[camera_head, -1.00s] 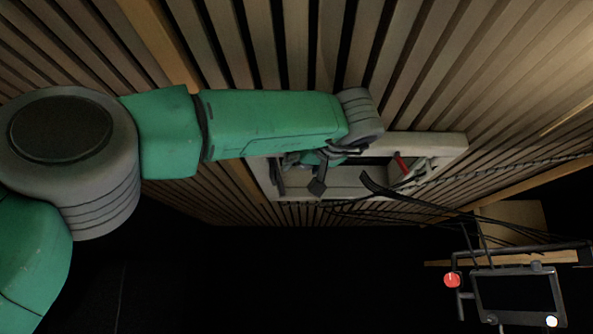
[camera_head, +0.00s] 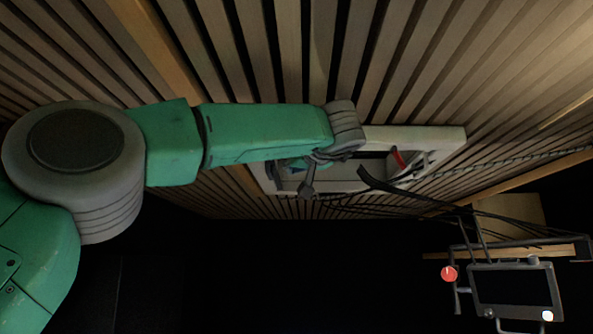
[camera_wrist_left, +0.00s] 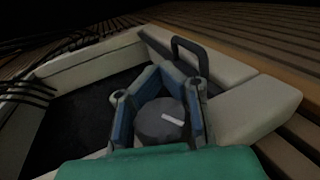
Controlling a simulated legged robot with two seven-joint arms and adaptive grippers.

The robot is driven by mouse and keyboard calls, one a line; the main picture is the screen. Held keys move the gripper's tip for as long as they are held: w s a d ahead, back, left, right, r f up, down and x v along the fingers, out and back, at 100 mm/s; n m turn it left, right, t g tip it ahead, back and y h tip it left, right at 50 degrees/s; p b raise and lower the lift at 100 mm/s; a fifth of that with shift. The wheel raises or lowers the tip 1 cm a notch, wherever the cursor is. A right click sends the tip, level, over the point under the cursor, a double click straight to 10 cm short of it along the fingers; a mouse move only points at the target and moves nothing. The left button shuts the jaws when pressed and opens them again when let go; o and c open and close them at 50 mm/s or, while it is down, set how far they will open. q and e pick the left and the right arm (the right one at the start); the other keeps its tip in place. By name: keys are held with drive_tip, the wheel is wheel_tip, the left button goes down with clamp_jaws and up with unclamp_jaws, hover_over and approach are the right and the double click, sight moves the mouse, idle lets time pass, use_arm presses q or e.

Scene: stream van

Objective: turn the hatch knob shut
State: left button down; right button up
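The hatch knob (camera_wrist_left: 158,122) is a dark grey round disc with a white mark across its face. My left gripper (camera_wrist_left: 162,82) has its two grey fingers, with blue inner faces, on either side of the knob in the left wrist view. They are close to its sides, but whether they press on it cannot be told. In the head view my left gripper (camera_head: 312,172) sits at the left part of the pale hatch frame (camera_head: 420,135). The knob is not clearly visible there. My right gripper is not in view.
A black handle (camera_wrist_left: 190,55) stands on the frame beyond the gripper. A red part (camera_head: 398,158) and dark cables (camera_head: 400,188) lie at the frame's right. A screen on a stand (camera_head: 512,290) is at lower right. Slatted wood (camera_head: 400,60) surrounds the frame.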

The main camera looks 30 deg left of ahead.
use_arm(q)
drive_tip(key=shift+d+f+m+t+h, duration=0.1)
drive_tip(key=shift+d+m+t+h, duration=0.2)
drive_tip(key=shift+t, duration=0.1)
drive_tip(key=d+m+t+h, duration=0.1)
drive_tip(key=m+t+h, duration=0.1)
drive_tip(key=m+h, duration=0.2)
drive_tip(key=d+m+t+h, duration=0.1)
drive_tip(key=m+t+h, duration=0.1)
drive_tip(key=h, duration=0.5)
drive_tip(key=w+d+m+t+h, duration=0.1)
drive_tip(key=m+t+h, duration=0.1)
drive_tip(key=m+h, duration=0.3)
drive_tip(key=shift+m, duration=0.3)
drive_tip(key=shift+r, duration=0.25)
idle(0.5)
